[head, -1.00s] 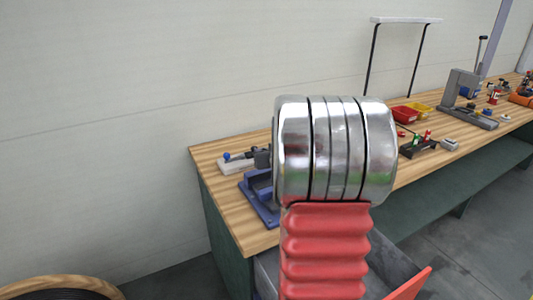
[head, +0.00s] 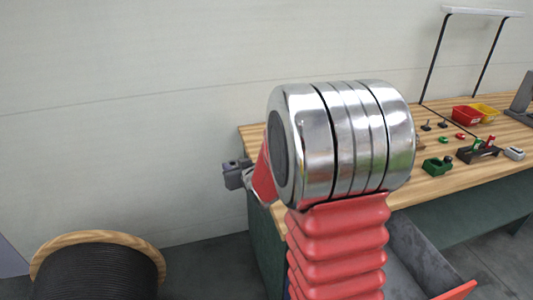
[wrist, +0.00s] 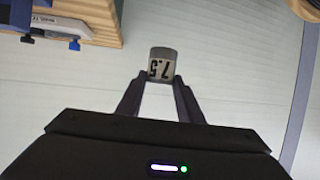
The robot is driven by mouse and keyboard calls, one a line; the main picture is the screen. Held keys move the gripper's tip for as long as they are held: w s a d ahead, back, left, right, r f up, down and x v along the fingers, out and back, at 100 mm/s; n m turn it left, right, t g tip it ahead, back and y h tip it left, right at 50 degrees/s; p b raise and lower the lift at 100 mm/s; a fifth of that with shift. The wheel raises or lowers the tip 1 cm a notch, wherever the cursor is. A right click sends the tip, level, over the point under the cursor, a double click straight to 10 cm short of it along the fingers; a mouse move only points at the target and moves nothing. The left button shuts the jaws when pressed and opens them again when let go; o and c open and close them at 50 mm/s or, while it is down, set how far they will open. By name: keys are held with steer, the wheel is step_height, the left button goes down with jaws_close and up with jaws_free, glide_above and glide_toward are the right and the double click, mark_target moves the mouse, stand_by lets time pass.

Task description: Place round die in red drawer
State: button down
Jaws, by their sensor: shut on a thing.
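My gripper (wrist: 161,82) is shut on a small grey die (wrist: 161,64) marked "7.5" in the wrist view. The die has a rounded far end and sits between the two fingertips, against a pale wall. In the head view my gripper (head: 236,174) shows left of my large metal arm joint, in front of the wall and beside the bench's left end; the die cannot be made out there. The red drawer (head: 457,291) stands open below the bench at the bottom right, its grey inside partly hidden by my arm.
The wooden workbench (head: 455,182) runs to the right with red (head: 465,116) and yellow (head: 485,112) bins, a green block (head: 437,165) and a lamp frame (head: 480,11). A black cable spool (head: 95,270) stands at the lower left. The wrist view shows a bench corner (wrist: 104,18).

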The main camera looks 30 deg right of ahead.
steer(key=a+f+n+y, duration=0.1)
steer(key=a+f, duration=0.1)
steer(key=a, duration=0.9)
steer(key=shift+s+n+y, duration=0.25)
steer(key=shift+n+y, duration=0.15)
steer(key=shift+f, duration=0.1)
